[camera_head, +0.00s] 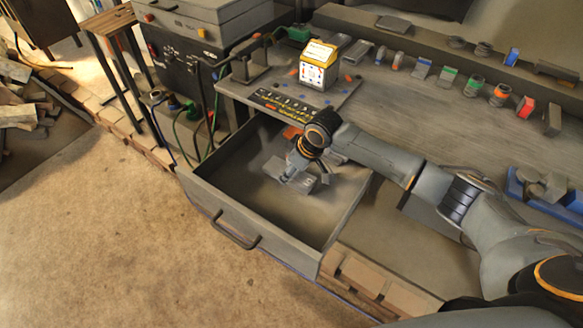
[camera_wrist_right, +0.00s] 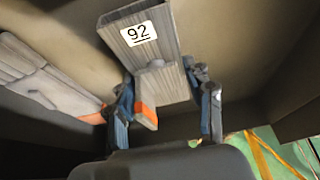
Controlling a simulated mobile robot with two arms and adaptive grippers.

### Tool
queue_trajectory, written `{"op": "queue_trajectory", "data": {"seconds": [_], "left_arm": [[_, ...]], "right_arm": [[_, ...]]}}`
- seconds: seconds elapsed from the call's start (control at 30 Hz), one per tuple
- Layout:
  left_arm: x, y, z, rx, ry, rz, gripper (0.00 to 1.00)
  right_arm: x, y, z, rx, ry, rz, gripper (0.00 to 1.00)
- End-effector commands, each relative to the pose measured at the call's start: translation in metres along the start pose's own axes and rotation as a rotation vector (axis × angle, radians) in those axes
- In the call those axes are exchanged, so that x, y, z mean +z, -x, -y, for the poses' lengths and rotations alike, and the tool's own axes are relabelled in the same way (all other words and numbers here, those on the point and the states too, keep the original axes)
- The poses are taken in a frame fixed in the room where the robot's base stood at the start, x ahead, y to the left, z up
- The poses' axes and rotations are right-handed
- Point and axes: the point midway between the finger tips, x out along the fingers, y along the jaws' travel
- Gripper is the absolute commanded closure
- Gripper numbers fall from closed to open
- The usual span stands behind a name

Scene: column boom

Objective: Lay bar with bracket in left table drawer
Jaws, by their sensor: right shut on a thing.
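The table drawer (camera_head: 240,212) is pulled open below the left end of the workbench. My right gripper (camera_head: 287,178) reaches down into the drawer, and its arm comes in from the right. In the right wrist view the gripper (camera_wrist_right: 166,82) is shut on the grey metal bar with bracket (camera_wrist_right: 152,60), which carries a white label reading 92. The bar lies between the two fingers and extends away from them. In the head view the bar (camera_head: 312,186) is small and partly hidden by the gripper. I cannot tell whether it touches the drawer floor. My left gripper is not in view.
Another grey part (camera_wrist_right: 45,78) with an orange end lies beside the bar in the wrist view. A white and yellow box (camera_head: 318,68) stands on the workbench (camera_head: 420,120) above the drawer. Several small parts line its back. The drawer's front half is clear.

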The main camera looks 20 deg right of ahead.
Motion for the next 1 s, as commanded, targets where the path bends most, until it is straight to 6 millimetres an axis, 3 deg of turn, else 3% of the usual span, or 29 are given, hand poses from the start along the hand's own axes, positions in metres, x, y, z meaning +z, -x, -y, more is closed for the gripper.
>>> {"op": "queue_trajectory", "data": {"seconds": [0.37, 0.4, 0.5, 0.83, 1.0], "left_arm": [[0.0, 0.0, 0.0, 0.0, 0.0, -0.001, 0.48], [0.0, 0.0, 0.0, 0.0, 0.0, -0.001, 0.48], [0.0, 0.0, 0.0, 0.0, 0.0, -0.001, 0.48], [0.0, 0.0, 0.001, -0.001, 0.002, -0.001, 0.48], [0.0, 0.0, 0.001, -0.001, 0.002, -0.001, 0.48]], "right_arm": [[-0.002, 0.002, 0.0, 0.001, 0.001, -0.006, 0.98], [-0.002, 0.002, 0.0, 0.001, 0.0, -0.006, 0.44], [-0.002, 0.001, 0.0, 0.001, 0.0, -0.005, 0.23], [0.001, -0.001, 0.001, -0.001, 0.0, 0.003, 0.21], [0.0, 0.014, 0.0, 0.0, 0.001, -0.002, 0.21]]}}
